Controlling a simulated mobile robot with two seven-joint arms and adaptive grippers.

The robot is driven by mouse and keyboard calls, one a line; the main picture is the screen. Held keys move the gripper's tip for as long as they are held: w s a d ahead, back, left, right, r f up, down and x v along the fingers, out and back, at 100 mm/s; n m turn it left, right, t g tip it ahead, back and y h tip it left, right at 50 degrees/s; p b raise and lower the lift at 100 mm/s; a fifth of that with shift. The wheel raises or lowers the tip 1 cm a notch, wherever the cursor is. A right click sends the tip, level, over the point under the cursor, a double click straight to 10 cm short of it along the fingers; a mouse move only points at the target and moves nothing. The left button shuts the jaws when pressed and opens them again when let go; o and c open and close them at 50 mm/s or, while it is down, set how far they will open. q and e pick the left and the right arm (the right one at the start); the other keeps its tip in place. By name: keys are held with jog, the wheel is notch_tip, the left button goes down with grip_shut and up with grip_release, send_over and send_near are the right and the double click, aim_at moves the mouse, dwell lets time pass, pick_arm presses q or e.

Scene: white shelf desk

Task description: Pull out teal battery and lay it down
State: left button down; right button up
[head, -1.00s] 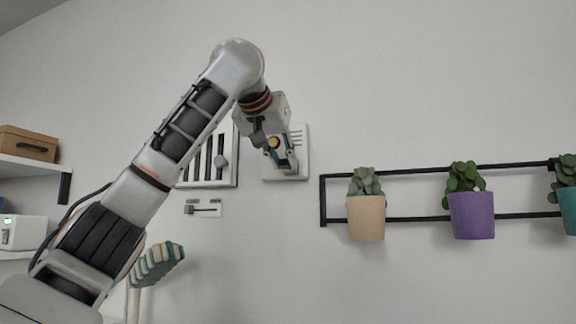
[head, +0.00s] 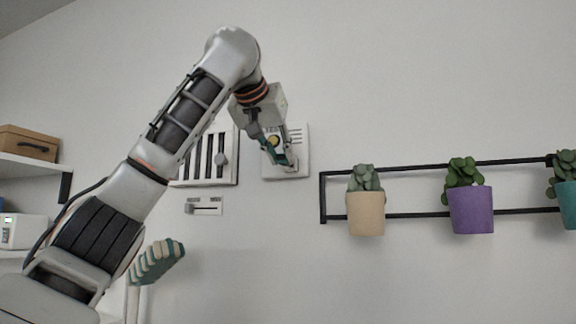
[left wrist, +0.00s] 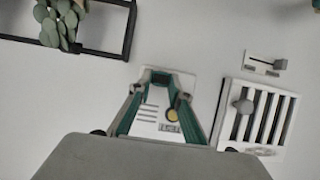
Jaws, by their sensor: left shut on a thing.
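My left gripper (head: 283,160) is in front of a white wall panel (head: 299,138). In the left wrist view its two fingers (left wrist: 160,84) close in on the teal battery (left wrist: 160,72), which shows as a small teal and dark piece between the tips. The gripper is shut on it. The panel (left wrist: 151,113) has slots, a round yellow spot and a small display. Much of the battery is hidden by the fingers, and I cannot tell how far it sits out of the panel. My right gripper is not in view.
A white slatted panel (head: 226,152) and a small slider plate (head: 203,206) are left of the gripper. A black rail (head: 413,215) with a beige pot (head: 366,214) and a purple pot (head: 471,212) is to the right. A striped teal and cream object (head: 157,262) is below.

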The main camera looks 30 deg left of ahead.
aim_at(280, 156)
pick_arm(q)
jog(key=shift+s+d+b, duration=0.15)
jog(key=shift+s+b, duration=0.4)
jog(key=shift+s, duration=0.1)
jog(key=shift+s+r, duration=0.15)
jog(key=shift+b+v, duration=0.8)
jog(key=shift+v, duration=1.2)
